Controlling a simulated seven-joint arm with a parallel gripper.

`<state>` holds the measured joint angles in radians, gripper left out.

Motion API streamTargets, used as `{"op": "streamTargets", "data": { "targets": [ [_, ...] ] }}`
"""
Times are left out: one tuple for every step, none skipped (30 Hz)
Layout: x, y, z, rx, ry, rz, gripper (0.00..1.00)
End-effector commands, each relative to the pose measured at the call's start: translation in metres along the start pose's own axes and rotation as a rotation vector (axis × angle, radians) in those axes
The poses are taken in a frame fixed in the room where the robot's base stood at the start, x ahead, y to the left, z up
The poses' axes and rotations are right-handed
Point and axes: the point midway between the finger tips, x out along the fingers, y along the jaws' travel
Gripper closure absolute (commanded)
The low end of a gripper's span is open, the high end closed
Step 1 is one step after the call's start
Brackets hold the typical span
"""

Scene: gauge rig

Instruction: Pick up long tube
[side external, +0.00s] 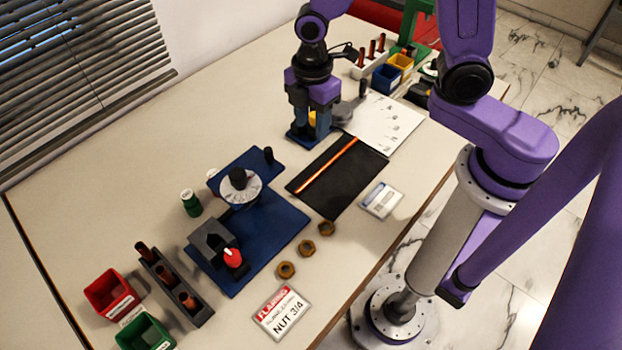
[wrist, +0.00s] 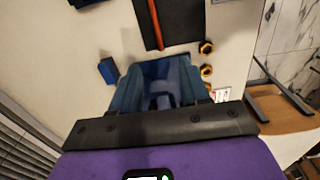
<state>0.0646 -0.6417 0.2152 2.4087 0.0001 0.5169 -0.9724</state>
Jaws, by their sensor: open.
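The long tube (side external: 328,166) is a thin copper-orange rod lying at a slant on a black mat (side external: 354,187) near the middle of the table. In the wrist view, part of the tube (wrist: 154,22) shows on the mat (wrist: 180,25) at the top edge. My gripper (side external: 310,135) points down beyond the mat's far left end, apart from the tube. Its blue fingers are spread, and no tube is between them. In the wrist view, my gripper (wrist: 158,75) sits below the tube's visible end, over a blue surface.
A blue fixture (side external: 270,236) with a dial and red knob stands left of the mat. Several brass nuts (side external: 306,247) and a label card (side external: 381,200) lie nearby. A white sheet (side external: 385,122) and small bins (side external: 400,62) are behind. Red and green bins (side external: 110,293) are at front left.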

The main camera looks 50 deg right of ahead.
Motion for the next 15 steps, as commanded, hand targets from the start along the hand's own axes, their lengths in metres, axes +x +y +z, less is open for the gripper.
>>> {"op": "streamTargets", "data": {
  "targets": [
    [0.003, 0.002, -0.001, -0.008, -0.001, -0.002, 0.54],
    [0.004, 0.003, -0.001, -0.012, -0.001, -0.001, 0.54],
    [0.005, 0.005, -0.001, -0.016, -0.001, -0.001, 0.54],
    [0.005, 0.005, -0.001, -0.020, -0.001, -0.001, 0.54],
    [0.007, 0.005, -0.001, -0.022, -0.001, -0.001, 0.54],
    [0.009, 0.006, -0.001, -0.023, -0.002, -0.003, 0.54],
    [0.011, 0.006, -0.001, -0.024, -0.002, -0.003, 0.54],
    [0.014, 0.006, -0.001, -0.024, -0.002, -0.003, 0.54],
    [0.018, 0.005, -0.001, -0.023, -0.003, -0.005, 0.54],
    [0.022, 0.005, -0.001, -0.023, -0.003, -0.005, 0.54],
    [0.026, 0.005, -0.001, -0.023, -0.004, -0.006, 0.54],
    [0.031, 0.005, -0.001, -0.023, -0.003, -0.005, 0.54],
    [0.035, 0.005, -0.001, -0.023, -0.004, -0.006, 0.54],
    [0.039, 0.005, -0.001, -0.023, -0.003, -0.005, 0.54],
    [0.044, 0.005, -0.001, -0.023, -0.004, -0.006, 0.54]
  ]
}}
